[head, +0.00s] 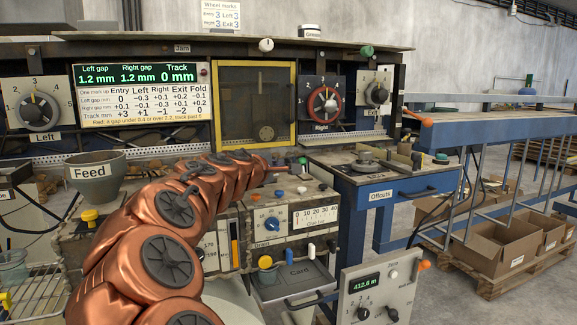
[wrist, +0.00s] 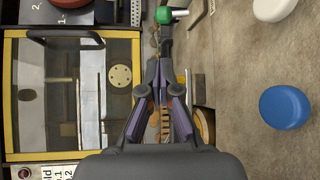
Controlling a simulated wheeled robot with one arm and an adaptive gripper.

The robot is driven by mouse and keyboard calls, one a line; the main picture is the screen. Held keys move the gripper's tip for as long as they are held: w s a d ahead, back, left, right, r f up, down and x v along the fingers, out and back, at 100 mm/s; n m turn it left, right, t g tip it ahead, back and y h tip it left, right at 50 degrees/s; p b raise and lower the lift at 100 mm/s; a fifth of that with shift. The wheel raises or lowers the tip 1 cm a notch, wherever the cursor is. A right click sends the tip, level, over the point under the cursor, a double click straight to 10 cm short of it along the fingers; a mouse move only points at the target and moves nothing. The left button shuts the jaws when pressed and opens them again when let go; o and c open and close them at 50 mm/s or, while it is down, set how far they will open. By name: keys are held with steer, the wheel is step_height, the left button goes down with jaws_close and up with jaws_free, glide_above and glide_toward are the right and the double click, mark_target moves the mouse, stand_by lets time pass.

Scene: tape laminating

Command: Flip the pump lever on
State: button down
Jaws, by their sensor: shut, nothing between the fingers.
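No label reading "pump" is legible, so I cannot tell for certain which handle is the pump lever. A small green-tipped lever (wrist: 172,15) lies beyond my fingertips at the top of the wrist view; its green tip (head: 302,161) is small in the head view, just right of my gripper. My gripper (wrist: 157,82) is shut and empty, apart from the green tip. In the head view my gripper (head: 284,167) is small, at the end of my copper arm, in front of the yellow-framed window.
The yellow-framed window (head: 219,103) stands behind my gripper and fills the wrist view's left. A blue knob (wrist: 287,107) and a white knob (wrist: 275,9) lie to the right there. The Feed hopper (head: 97,184) is at left, the Offcuts table (head: 355,181) at right.

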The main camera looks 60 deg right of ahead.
mark_target(303, 166)
steer(key=shift+s+d, duration=0.2)
steer(key=shift+d, duration=0.05)
steer(key=shift+d+f, duration=0.1)
steer(key=shift+d, duration=0.5)
steer(key=shift+x, duration=4.25)
steer(key=shift+b, duration=0.4)
